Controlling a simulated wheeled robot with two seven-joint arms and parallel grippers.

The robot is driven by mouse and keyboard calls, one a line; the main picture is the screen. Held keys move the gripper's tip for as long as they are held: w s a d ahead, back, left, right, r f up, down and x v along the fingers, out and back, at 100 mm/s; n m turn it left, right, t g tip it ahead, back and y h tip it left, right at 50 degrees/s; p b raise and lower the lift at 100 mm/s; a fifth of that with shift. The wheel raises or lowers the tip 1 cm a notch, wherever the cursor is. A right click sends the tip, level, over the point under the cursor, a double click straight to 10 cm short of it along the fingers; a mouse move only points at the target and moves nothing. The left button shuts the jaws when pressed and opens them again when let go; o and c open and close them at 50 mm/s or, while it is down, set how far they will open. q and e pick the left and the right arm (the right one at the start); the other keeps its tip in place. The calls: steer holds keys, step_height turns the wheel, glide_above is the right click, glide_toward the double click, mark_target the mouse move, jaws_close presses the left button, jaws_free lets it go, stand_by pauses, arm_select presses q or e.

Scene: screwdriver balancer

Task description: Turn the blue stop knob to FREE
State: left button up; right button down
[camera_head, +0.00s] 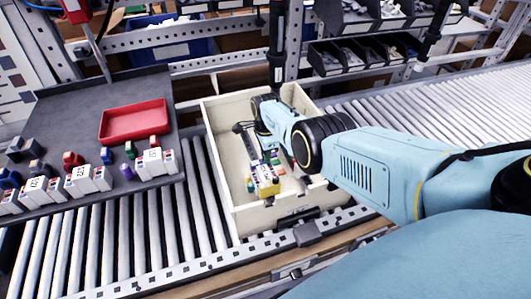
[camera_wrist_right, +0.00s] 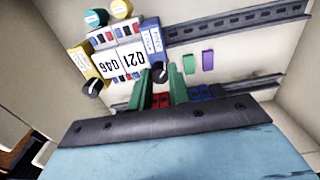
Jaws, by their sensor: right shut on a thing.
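In the head view my right gripper (camera_head: 273,155) reaches down into an open cream crate (camera_head: 222,170) on the roller conveyor. In the right wrist view two green finger-like pieces (camera_wrist_right: 160,78) stand on either side of a black knob with a white mark (camera_wrist_right: 158,72). The knob is at the lower end of a blue module (camera_wrist_right: 150,38) with a white label; I take it as the stop knob, though it looks black. My gripper is shut on it. The label is too small to read, so its setting cannot be told. My left gripper is out of view.
Next to the blue module are white numbered modules (camera_wrist_right: 131,58) and a yellow module (camera_wrist_right: 84,62) with its own black knob. Dark metal rails (camera_wrist_right: 225,22) cross the crate floor. Left of the crate, a dark board (camera_head: 75,115) holds a red tray (camera_head: 134,120) and several modules.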

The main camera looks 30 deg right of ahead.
steer(key=c, duration=1.3)
jaws_free()
step_height(320, 180, up, 6)
steer(key=p, duration=0.4)
steer(key=shift+p, duration=0.3)
steer(key=shift+r+p, duration=0.3)
steer(key=shift+r, duration=0.5)
